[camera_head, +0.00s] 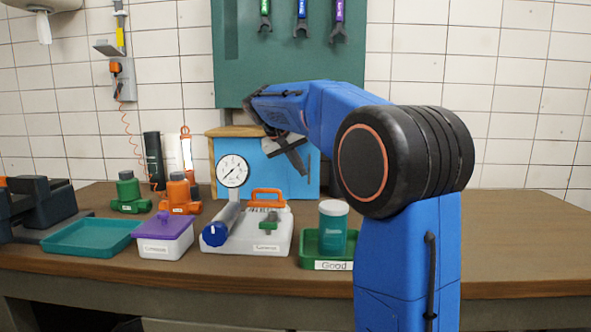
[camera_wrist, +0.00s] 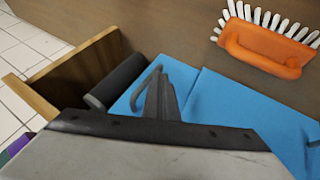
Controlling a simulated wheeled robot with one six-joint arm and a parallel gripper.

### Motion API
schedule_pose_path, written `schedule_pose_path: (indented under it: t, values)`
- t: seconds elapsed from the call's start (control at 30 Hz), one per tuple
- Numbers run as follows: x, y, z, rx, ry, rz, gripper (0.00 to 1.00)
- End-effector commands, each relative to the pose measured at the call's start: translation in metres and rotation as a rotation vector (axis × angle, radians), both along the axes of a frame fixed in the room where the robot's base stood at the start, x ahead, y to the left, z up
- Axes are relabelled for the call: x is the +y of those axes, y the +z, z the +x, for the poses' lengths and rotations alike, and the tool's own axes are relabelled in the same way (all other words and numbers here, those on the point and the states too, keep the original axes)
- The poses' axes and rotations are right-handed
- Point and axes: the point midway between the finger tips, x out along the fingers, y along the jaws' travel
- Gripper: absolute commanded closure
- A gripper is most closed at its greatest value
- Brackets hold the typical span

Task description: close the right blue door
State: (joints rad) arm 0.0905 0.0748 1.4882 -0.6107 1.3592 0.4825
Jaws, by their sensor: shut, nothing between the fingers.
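The blue-fronted wooden cabinet (camera_head: 262,172) stands at the back of the bench in the head view. Its wooden edge (camera_wrist: 75,68) shows in the wrist view, with a dark gap between it and the blue front. A dark cylinder (camera_wrist: 117,80) sits in that gap. Blue door panels (camera_wrist: 218,100) with a seam between them fill the middle of the wrist view, and a grey curved handle (camera_wrist: 146,88) is on the blue. My gripper (camera_head: 302,167) is shut and empty, in front of the cabinet. Its fingers (camera_wrist: 160,85) overlap the handle area; I cannot tell whether they touch.
An orange brush (camera_wrist: 265,50) lies on the bench by the cabinet. A pressure gauge (camera_head: 232,171), a white box (camera_head: 278,240), a purple-lidded box (camera_head: 163,240) and a green tray (camera_head: 312,262) with a jar stand in front. The bench's right end is clear.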

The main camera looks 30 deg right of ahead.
Motion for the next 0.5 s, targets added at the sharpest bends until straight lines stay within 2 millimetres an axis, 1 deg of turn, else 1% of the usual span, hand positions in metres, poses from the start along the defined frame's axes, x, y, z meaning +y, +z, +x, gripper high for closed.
schedule_pose_path:
  t: [0.03, 0.3, 0.5]
  values:
    - [-0.009, 0.0, -0.007, -0.001, -0.004, 0.0, 1.0]
    - [-0.06, 0.0, -0.041, 0.0, -0.006, -0.001, 1.0]
    - [-0.091, 0.0, -0.061, -0.001, -0.004, 0.0, 1.0]
